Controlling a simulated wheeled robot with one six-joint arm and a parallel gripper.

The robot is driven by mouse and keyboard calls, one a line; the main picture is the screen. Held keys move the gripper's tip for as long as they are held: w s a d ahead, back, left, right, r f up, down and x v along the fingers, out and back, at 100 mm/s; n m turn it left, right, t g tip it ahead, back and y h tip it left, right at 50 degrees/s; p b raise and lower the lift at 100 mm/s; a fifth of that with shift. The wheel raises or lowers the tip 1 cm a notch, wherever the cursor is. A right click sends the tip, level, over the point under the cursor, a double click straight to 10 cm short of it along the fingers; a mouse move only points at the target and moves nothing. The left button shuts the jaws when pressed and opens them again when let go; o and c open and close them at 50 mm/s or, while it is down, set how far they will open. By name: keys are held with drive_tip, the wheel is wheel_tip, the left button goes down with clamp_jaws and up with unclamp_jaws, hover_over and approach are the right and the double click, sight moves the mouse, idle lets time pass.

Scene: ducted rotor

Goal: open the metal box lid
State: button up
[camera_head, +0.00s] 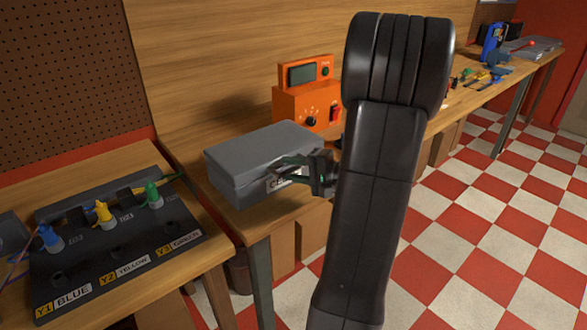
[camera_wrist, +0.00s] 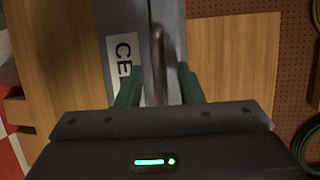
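The grey metal box (camera_head: 222,178) sits on the wooden bench with its lid (camera_head: 262,146) down. A white label (camera_head: 272,184) is on its front and shows in the wrist view (camera_wrist: 121,58) with the letters "CE". My gripper (camera_head: 292,168) is at the front of the box, partly hidden by my arm in the head view. In the wrist view my gripper (camera_wrist: 160,82) has its two green fingers apart. A thin bar-like handle (camera_wrist: 157,50) on the box lies between the fingers, with gaps beside it. I cannot tell whether a finger touches the box.
An orange instrument (camera_head: 300,103) stands behind the box. A dark panel (camera_head: 110,260) with blue, yellow and green connectors is on the bench at left. Tools and a blue device (camera_head: 492,45) lie farther along the bench. Checkered floor (camera_head: 470,220) is open at right.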

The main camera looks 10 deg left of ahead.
clamp_jaws()
drive_tip(key=shift+r, duration=0.1)
